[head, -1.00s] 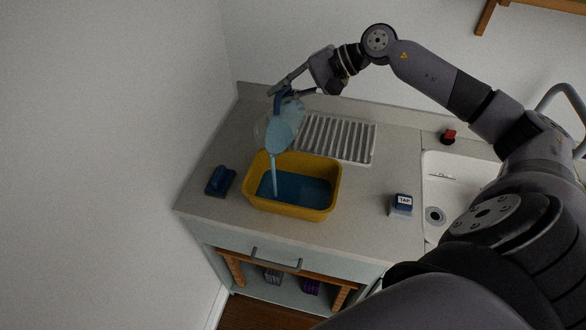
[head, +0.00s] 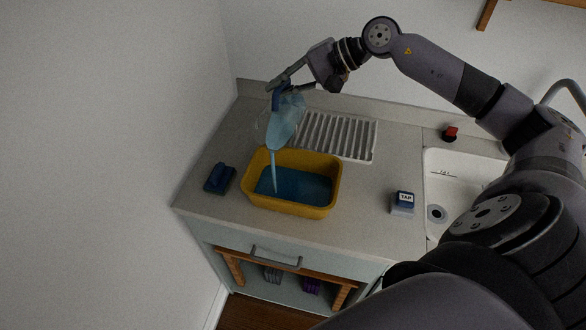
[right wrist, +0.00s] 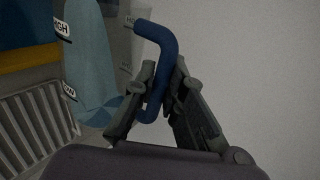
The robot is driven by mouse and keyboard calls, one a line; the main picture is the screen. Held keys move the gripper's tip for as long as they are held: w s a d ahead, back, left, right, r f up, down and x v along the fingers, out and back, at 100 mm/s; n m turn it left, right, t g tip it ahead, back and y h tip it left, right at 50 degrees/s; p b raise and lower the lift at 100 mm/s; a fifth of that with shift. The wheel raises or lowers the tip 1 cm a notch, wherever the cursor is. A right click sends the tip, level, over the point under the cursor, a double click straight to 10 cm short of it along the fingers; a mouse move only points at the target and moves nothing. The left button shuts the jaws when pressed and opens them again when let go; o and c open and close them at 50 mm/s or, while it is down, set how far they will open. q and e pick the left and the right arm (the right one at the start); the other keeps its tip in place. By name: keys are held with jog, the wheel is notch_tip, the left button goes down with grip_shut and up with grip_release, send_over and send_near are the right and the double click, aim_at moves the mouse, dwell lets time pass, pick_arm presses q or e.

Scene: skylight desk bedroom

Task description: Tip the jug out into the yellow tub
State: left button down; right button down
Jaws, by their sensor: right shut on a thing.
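The clear jug (head: 286,118) hangs tilted above the yellow tub (head: 332,199), with blue liquid in it. A thin blue stream runs from its lip down into the tub, where blue liquid covers the bottom. My right gripper (head: 281,88) is shut on the jug's blue handle, behind and above the tub. In the right wrist view the fingers of my right gripper (right wrist: 155,105) close around the blue handle (right wrist: 165,55). The jug body (right wrist: 92,65) there shows labels, one reading LOW. My left gripper is not in view.
A white ribbed drainer (head: 335,135) lies behind the tub. A blue block-like thing (head: 219,178) stands left of it. A box labelled TAP (head: 402,203) and the sink (head: 450,165) are to the right. The wall closes off the left side.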

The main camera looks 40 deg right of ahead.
jog(key=shift+r, duration=0.1)
dwell(0.5)
jog(key=shift+s+a+r+n+b, duration=0.25)
jog(key=shift+s+a+n+b, duration=0.1)
jog(key=shift+b, duration=0.3)
jog(key=shift+a, duration=0.1)
dwell(0.3)
jog(key=shift+s+a+r+h+b, duration=0.1)
jog(key=shift+h+b, duration=0.2)
jog(key=shift+b, duration=0.05)
jog(key=shift+s+a+r+t+b, duration=0.15)
jog(key=shift+t+b, duration=0.15)
jog(key=shift+t, duration=0.1)
jog(key=shift+s+a+n, duration=0.1)
jog(key=shift+a+n, duration=0.05)
jog(key=shift+n, duration=0.1)
